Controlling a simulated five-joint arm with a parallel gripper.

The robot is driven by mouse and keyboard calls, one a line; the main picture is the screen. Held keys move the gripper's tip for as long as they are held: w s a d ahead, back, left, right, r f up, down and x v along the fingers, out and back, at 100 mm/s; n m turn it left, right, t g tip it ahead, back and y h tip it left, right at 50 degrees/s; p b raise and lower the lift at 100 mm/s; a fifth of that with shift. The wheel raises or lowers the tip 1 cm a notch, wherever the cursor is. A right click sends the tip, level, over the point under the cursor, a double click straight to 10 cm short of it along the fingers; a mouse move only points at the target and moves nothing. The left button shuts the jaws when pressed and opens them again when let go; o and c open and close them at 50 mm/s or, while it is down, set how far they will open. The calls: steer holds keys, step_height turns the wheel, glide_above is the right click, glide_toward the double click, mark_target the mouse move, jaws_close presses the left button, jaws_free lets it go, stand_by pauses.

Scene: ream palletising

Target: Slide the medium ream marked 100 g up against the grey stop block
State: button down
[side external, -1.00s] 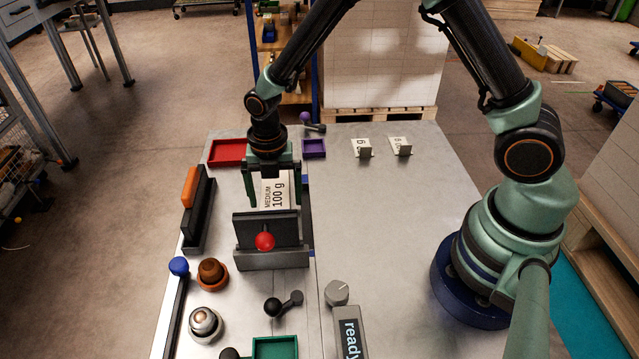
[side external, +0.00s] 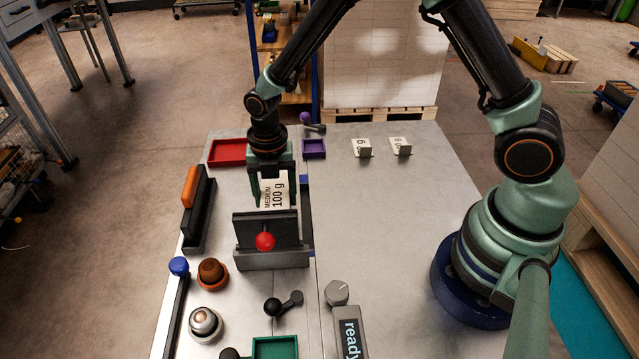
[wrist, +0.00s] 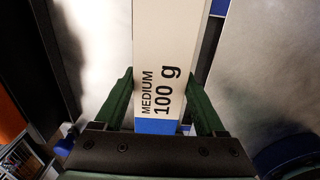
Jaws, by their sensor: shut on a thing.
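The white ream (side external: 277,190) marked MEDIUM 100 g stands behind a dark grey block (side external: 271,259) with an upright plate and a red ball knob. This block hides the ream's lower front. In the wrist view the ream (wrist: 165,45) is a long white pack with a blue band at its near end. My gripper (side external: 275,204) is shut on it, one green finger on each side; the fingers also show in the wrist view (wrist: 157,82). I cannot tell whether the ream touches the grey block.
A black holder with an orange piece (side external: 190,187) stands to the left. A red tray (side external: 227,152) and a purple tray (side external: 314,148) lie behind. Knobs, a green tray (side external: 275,347) and a ready sign (side external: 350,340) are in front. The table's middle right is clear.

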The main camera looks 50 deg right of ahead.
mark_target(274, 208)
steer(key=shift+s+a, duration=0.35)
steer(key=shift+a, duration=0.1)
steer(key=shift+s+a, duration=0.2)
steer(key=shift+s, duration=0.05)
steer(key=shift+s+a, duration=0.2)
steer(key=shift+a, duration=0.05)
steer(key=shift+s+a, duration=0.25)
steer(key=shift+s+a, duration=0.3)
jaws_free()
steer(key=shift+s, duration=0.1)
